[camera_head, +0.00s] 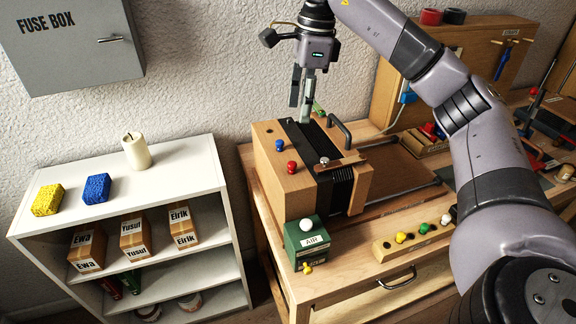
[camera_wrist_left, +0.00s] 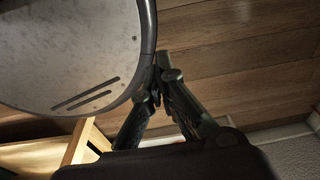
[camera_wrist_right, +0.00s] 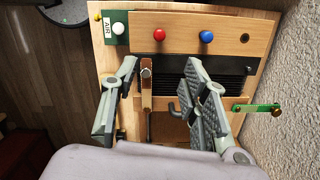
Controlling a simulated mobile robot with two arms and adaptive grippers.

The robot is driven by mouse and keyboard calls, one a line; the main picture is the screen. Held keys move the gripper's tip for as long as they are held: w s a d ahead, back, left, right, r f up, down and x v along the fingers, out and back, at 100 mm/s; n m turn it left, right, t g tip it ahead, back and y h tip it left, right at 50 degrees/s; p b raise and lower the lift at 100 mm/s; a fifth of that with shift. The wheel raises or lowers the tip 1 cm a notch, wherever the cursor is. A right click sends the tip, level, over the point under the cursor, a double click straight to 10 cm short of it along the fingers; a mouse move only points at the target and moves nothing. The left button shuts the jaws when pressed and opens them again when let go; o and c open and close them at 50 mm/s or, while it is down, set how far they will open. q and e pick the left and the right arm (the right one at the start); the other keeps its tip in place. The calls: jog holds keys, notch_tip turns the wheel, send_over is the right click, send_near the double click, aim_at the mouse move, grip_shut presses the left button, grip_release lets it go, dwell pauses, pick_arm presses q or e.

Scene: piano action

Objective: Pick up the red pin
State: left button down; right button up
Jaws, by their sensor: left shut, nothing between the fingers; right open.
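The red pin (camera_head: 292,167) stands in the wooden top of the piano action box (camera_head: 267,150), beside a blue pin (camera_head: 279,145). In the right wrist view the red pin (camera_wrist_right: 159,34) sits beyond the fingertips, left of the blue pin (camera_wrist_right: 206,36). My right gripper (camera_head: 301,108) points down above the box's dark rear part, behind the red pin. It is open and empty (camera_wrist_right: 160,68), with its fingers apart and not touching the pin. My left gripper (camera_wrist_left: 162,72) is shut and empty, against a view of the wooden floor; it is out of the head view.
A green AIR box (camera_head: 305,246) with a white knob stands at the front corner. A black handle (camera_head: 341,131) rises behind the box. A wooden strip with coloured knobs (camera_head: 410,243) lies to the right. A white shelf (camera_head: 185,160) stands left, across a gap.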

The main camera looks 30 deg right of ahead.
notch_tip(320, 180, down, 4)
pick_arm(q)
jog(key=s+f, duration=0.1)
jog(key=s, duration=0.5)
pick_arm(e)
send_over(293, 163)
jog(key=f, duration=0.5)
jog(key=shift+d, duration=0.4)
jog(key=shift+f, duration=0.45)
jog(key=f, duration=0.1)
jog(key=f+p, duration=0.1)
jog(key=f, duration=0.1)
jog(key=shift+a+f+p, duration=0.3)
jog(key=shift+f+p, duration=0.05)
jog(key=shift+p, duration=0.05)
jog(key=shift+f, duration=0.5)
jog(key=c, duration=0.4)
pick_arm(q)
jog(key=shift+w+r, duration=0.55)
jog(key=shift+w, duration=0.4)
jog(key=shift+w+r, duration=0.55)
jog(key=shift+w, duration=0.35)
pick_arm(e)
jog(key=c, duration=0.5)
